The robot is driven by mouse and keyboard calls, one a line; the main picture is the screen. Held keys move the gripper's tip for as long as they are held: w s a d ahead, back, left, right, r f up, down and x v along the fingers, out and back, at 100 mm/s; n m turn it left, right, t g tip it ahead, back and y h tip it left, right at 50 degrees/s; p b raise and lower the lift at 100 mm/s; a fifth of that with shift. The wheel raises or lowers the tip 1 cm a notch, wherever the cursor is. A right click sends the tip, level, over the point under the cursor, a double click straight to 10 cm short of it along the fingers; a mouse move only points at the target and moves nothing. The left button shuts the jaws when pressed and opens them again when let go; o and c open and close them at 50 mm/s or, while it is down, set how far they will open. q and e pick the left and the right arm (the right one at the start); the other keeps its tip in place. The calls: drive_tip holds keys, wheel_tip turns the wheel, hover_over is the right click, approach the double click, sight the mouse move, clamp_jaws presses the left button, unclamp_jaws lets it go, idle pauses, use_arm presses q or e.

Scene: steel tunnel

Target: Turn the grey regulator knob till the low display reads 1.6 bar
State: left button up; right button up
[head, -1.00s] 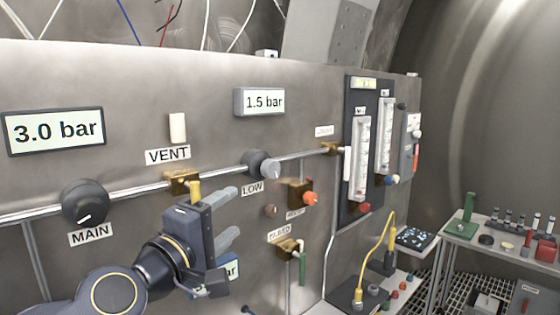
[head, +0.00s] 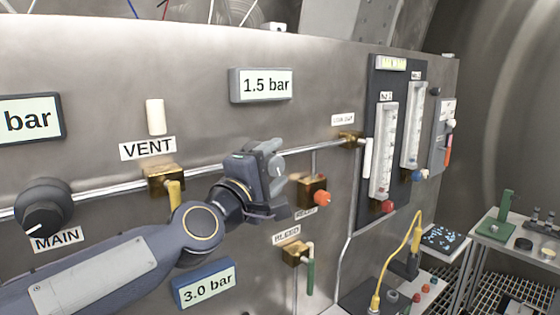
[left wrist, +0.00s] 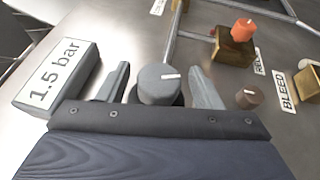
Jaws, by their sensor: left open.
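The low display (head: 263,85) reads 1.5 bar; it also shows at the left of the left wrist view (left wrist: 55,80). The grey regulator knob (left wrist: 158,84), a round cap with a white pointer mark, is on the panel pipe below that display. My left gripper (left wrist: 161,88) is open, with one finger on each side of the knob and a visible gap on both sides. In the head view the left gripper (head: 271,168) covers most of the knob and its LOW label. My right gripper is not in view.
The black MAIN knob (head: 43,206) and the brass VENT valve (head: 164,178) are to the left. A brass valve with an orange knob (head: 321,198) is close on the right, the BLEED valve (head: 293,253) below it. Another display (head: 207,284) reads 3.0 bar.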

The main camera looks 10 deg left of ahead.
use_arm(q)
drive_tip(key=shift+x, duration=1)
drive_tip(key=shift+c, duration=0.2)
drive_tip(key=c, duration=0.9)
drive_tip(key=m+g+p, duration=0.1)
drive_tip(key=g+p, duration=0.1)
drive_tip(key=p, duration=0.6)
drive_tip(key=shift+r+y+p, duration=0.15)
drive_tip(key=shift+y+p, duration=0.15)
drive_tip(key=shift+c, duration=0.2)
drive_tip(key=shift+f, duration=0.25)
drive_tip(key=shift+f, duration=0.1)
drive_tip(key=o, duration=1)
